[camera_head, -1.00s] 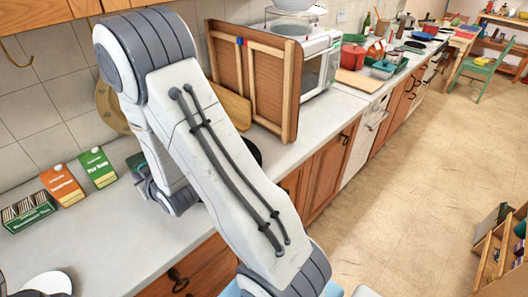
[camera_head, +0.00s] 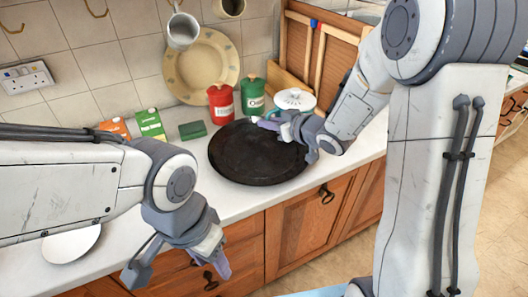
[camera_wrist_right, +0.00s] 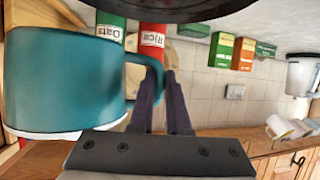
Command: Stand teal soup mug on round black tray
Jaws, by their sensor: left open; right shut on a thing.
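The teal soup mug (camera_wrist_right: 68,80) fills the left of the right wrist view, which is upside down. Its white top (camera_head: 295,99) shows in the head view, where my gripper hides most of the teal body. My right gripper (camera_head: 267,122) is shut on the mug's handle (camera_wrist_right: 157,72) and holds it about upright by the right back edge of the tray. I cannot tell whether the mug touches anything below. The round black tray (camera_head: 250,160) lies flat and empty on the counter. My left gripper (camera_head: 178,266) is open and empty by the counter's front edge.
A red canister (camera_head: 221,103) and a green canister (camera_head: 252,96) stand behind the tray. A yellow plate (camera_head: 185,75) leans on the wall. Small boxes (camera_head: 150,124) and a dark green block (camera_head: 192,130) stand left. Mugs (camera_head: 183,31) hang above. A wooden frame (camera_head: 325,60) stands right.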

